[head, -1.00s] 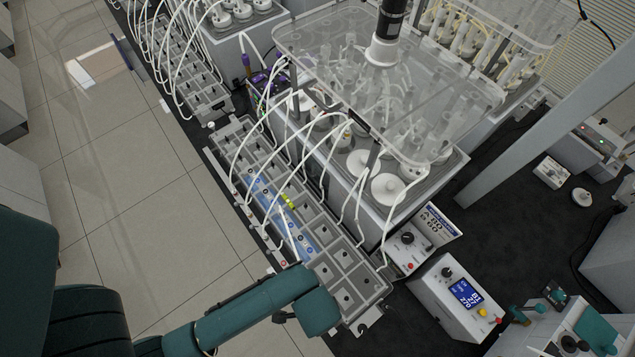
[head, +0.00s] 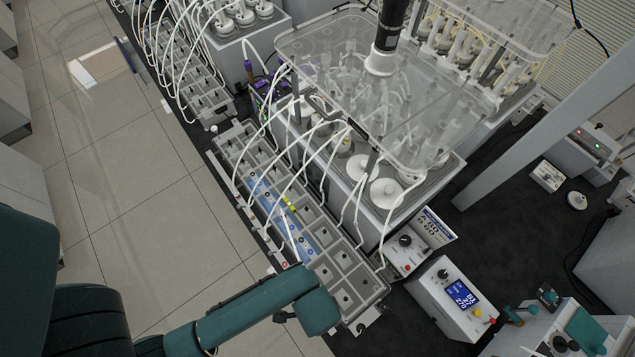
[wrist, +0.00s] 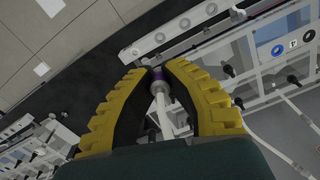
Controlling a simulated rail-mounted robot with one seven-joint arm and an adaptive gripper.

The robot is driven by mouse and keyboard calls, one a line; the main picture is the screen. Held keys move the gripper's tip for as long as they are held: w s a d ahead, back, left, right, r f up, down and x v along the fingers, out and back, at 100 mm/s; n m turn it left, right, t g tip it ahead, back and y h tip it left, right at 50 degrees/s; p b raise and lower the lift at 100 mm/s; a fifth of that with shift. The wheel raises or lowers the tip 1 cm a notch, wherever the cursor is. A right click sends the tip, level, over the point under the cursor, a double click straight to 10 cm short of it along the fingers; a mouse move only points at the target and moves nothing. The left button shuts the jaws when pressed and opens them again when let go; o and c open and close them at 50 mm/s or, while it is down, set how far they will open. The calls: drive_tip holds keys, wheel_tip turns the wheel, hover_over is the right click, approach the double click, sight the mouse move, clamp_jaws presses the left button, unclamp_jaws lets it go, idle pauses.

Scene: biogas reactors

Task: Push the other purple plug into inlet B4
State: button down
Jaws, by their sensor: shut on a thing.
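The plug is partly hidden between the fingers. It is above the dark floor strip beside a white rail, apart from the inlets. A blue panel (wrist: 268,38) with round ports is at the right of the wrist view; its labels are too small to tell which is B4. A blue strip (head: 290,230) runs along the grey compartment row there.
White tubes arch from the reactor block to the grey compartment tray (head: 345,270). A white control box (head: 450,300) with a blue display stands at the front right. Purple parts (head: 248,68) show near the reactors' far-left corner. Open tiled floor lies left.

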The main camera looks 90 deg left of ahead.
drive_tip(key=shift+r+p, duration=0.7)
drive_tip(key=shift+p, duration=0.15)
drive_tip(key=shift+r+p, duration=0.8)
drive_tip(key=shift+p, duration=0.25)
drive_tip(key=shift+f, duration=0.1)
drive_tip(key=s+a, duration=1.1)
drive_tip(key=a, duration=0.2)
drive_tip(key=shift+s+a, duration=0.15)
drive_tip(key=shift+s, duration=0.05)
